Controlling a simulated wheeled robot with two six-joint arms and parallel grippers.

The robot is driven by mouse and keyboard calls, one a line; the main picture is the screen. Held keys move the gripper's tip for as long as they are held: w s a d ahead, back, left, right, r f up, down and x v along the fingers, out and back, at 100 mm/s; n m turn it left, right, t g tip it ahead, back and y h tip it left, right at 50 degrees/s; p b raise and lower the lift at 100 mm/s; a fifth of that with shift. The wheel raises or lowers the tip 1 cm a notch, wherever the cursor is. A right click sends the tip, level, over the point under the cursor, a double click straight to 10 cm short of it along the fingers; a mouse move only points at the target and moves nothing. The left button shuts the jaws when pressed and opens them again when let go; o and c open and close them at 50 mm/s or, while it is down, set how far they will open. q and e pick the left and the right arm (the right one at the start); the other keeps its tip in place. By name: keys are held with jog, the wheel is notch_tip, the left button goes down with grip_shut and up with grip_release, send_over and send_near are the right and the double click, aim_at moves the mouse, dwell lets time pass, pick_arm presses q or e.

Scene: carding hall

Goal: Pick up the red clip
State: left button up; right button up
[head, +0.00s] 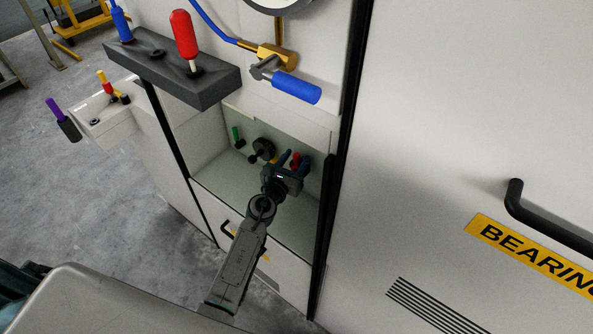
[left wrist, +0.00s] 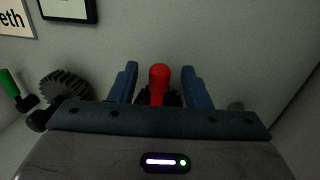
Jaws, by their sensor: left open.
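The red clip (left wrist: 158,82) shows in the left wrist view as an upright red piece with a rounded top. It stands between the two blue fingers of my left gripper (left wrist: 160,88), which are open with a gap on both sides of it. Its lower part is hidden behind the gripper body. In the head view the red clip (head: 296,158) is small, inside the recess of the cabinet, close to the fingertips of my left gripper (head: 288,160). My right gripper is not in view.
A dark gear wheel (left wrist: 66,90) and a green-handled item (left wrist: 11,84) lie left of the clip in the recess. Recess walls stand close on both sides.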

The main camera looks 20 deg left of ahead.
pick_arm(q)
jog(key=shift+w+d+f, duration=0.1)
jog(key=shift+w, duration=0.65)
jog(key=shift+s, duration=0.1)
jog(key=shift+c, duration=1)
grip_shut()
